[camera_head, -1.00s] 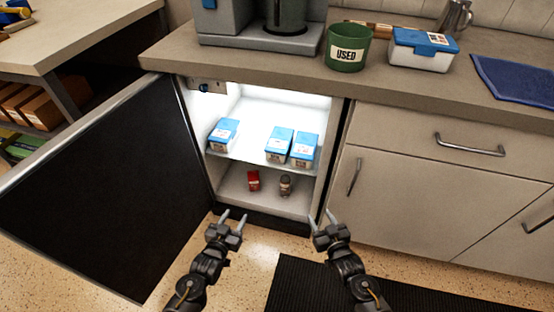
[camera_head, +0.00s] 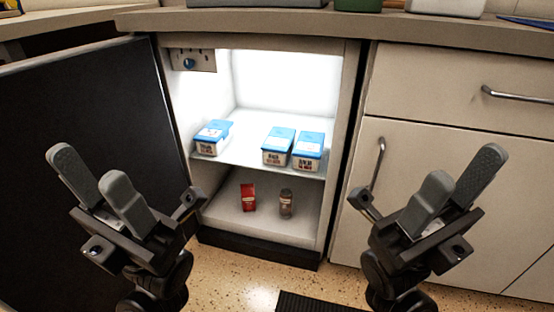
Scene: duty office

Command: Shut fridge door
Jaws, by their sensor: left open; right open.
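The fridge (camera_head: 287,80) stands open under the counter, its lit interior facing me. Its dark door (camera_head: 70,120) is swung wide out to the left; the lower part is partly hidden behind my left gripper. My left gripper (camera_head: 92,182) is open and empty, in front of the door panel in the picture; I cannot tell whether it touches. My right gripper (camera_head: 460,188) is open and empty, in front of the cabinet to the right of the fridge.
Blue-lidded boxes (camera_head: 278,146) sit on the fridge's upper shelf. A red carton (camera_head: 248,197) and a small jar (camera_head: 286,203) stand below. The counter (camera_head: 320,24) runs above. A cabinet door (camera_head: 345,215) and drawer (camera_head: 470,80) are at right. A black mat (camera_head: 310,303) lies on the floor.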

